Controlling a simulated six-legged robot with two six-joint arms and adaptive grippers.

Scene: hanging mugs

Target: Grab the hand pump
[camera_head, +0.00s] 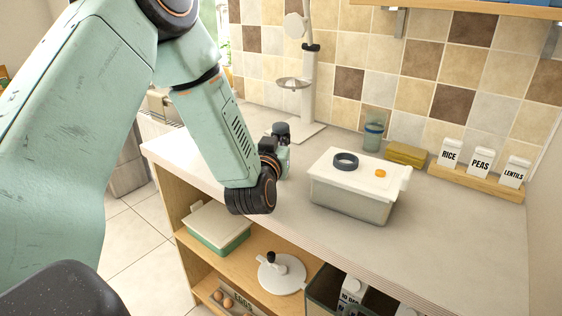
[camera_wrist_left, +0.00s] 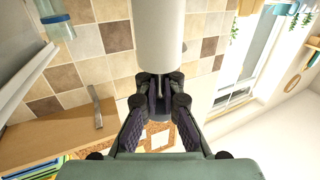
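What I take to be the hand pump is a smooth white cylinder (camera_wrist_left: 158,35) in the left wrist view, cut off by the frame's top edge. A thin neck and a dark end lie between the fingers. My left gripper (camera_wrist_left: 160,88) has its fingertips drawn close together around that narrow part. In the head view my left gripper (camera_head: 281,132) is above the counter, left of the lidded box, and mostly hidden behind its wrist. My right gripper is in neither view.
The counter (camera_head: 440,230) holds a lidded box (camera_head: 352,208), a blue-banded glass (camera_head: 373,134), a tall white stand (camera_head: 309,90) and labelled canisters (camera_head: 480,162). A shelf below holds a green container (camera_head: 218,232) and a white disc with a black knob (camera_head: 283,278). The counter's right front is clear.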

